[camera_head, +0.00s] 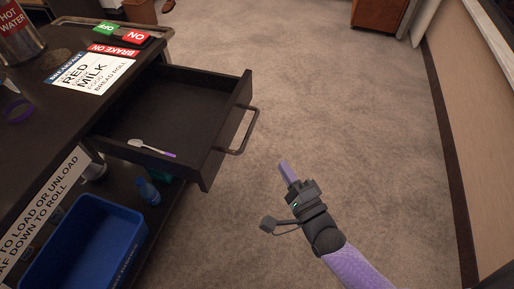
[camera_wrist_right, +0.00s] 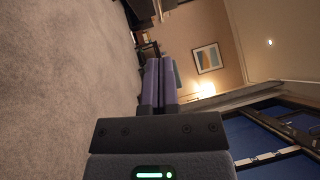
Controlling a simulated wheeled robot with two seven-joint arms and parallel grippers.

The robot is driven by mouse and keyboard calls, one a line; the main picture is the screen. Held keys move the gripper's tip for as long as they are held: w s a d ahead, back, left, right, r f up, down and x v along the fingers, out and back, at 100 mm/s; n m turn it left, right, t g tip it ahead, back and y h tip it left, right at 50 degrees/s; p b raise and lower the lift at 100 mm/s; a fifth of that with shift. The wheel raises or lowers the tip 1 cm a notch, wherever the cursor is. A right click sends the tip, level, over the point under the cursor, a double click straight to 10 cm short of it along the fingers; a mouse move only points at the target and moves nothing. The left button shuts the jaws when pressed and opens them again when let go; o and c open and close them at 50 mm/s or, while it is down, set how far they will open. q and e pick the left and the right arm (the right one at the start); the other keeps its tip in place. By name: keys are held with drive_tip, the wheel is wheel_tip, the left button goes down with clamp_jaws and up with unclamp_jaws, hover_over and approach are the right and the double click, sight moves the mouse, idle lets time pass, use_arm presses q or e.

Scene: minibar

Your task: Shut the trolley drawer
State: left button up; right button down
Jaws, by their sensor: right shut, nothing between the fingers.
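The trolley drawer (camera_head: 175,110) is dark and pulled out from the trolley (camera_head: 40,130) toward the right in the head view. A bar handle (camera_head: 245,133) is on its front panel (camera_head: 228,128). A spoon-like utensil with a white head and purple handle (camera_head: 152,148) lies in the drawer. My right gripper (camera_head: 285,168) is to the right of and nearer than the handle, apart from it, over the carpet. Its purple fingers also show in the right wrist view (camera_wrist_right: 157,82), closed together with nothing between them. My left gripper is not in view.
A blue bin (camera_head: 85,245) and a small blue bottle (camera_head: 148,192) are on the trolley's lower shelf. The trolley top holds a hot water urn (camera_head: 18,35) and brake labels (camera_head: 113,50). Carpet (camera_head: 330,100) is clear right of the drawer. A wall (camera_head: 480,130) bounds the far right.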

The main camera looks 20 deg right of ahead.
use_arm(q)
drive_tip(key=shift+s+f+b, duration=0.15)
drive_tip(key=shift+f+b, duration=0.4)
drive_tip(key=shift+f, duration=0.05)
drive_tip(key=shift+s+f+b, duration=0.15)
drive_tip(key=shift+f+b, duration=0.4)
use_arm(e)
drive_tip(key=w+a+r, duration=0.1)
drive_tip(key=w+a, duration=0.3)
drive_tip(key=w, duration=0.3)
drive_tip(key=shift+r, duration=0.2)
drive_tip(key=shift+w+a, duration=0.1)
